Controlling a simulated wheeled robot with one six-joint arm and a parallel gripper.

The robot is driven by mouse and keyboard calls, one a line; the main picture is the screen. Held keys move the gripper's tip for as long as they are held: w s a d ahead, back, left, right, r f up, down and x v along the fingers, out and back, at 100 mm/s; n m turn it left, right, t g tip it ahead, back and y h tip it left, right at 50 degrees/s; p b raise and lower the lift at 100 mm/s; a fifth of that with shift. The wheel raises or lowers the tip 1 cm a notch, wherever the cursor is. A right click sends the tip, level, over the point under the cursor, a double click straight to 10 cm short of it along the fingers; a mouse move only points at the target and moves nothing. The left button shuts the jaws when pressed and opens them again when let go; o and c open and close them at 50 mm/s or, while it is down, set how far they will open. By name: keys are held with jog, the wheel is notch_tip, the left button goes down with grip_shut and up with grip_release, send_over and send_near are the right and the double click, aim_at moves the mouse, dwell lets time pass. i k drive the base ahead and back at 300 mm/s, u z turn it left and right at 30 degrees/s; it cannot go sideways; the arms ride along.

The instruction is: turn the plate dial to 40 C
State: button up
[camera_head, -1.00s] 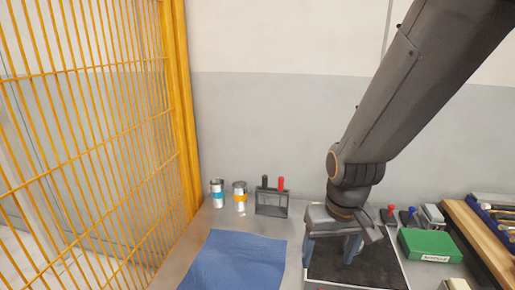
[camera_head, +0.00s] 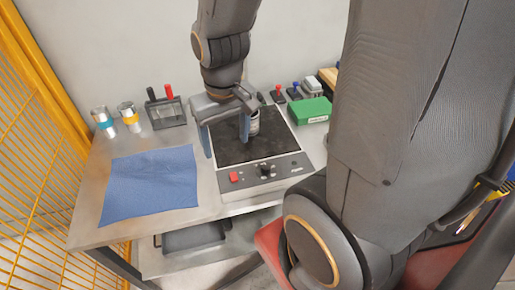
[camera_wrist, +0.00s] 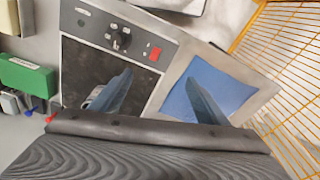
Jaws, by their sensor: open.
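The hot plate (camera_head: 262,153) has a black top and a grey front panel. The black dial (camera_head: 266,170) sits mid-panel, right of a red switch (camera_head: 234,177); its setting is too small to read. The dial also shows at the top of the wrist view (camera_wrist: 122,38), near the red switch (camera_wrist: 154,53). My gripper (camera_head: 226,140) is open and empty, with blue fingers pointing down over the left part of the plate, behind the panel and apart from the dial. A metal can (camera_head: 254,124) stands on the plate by the right finger, partly hidden.
A blue cloth (camera_head: 150,184) lies left of the plate. Two cans (camera_head: 129,117) and a tool rack (camera_head: 167,108) stand behind it. A green box (camera_head: 311,111) is at the right. A yellow mesh fence (camera_head: 50,130) bounds the left side. A dark tray (camera_head: 193,237) is on the lower shelf.

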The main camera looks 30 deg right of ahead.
aim_at(266, 167)
jog(key=u, duration=0.85)
jog(key=k, duration=1)
jog(key=z, duration=1.3)
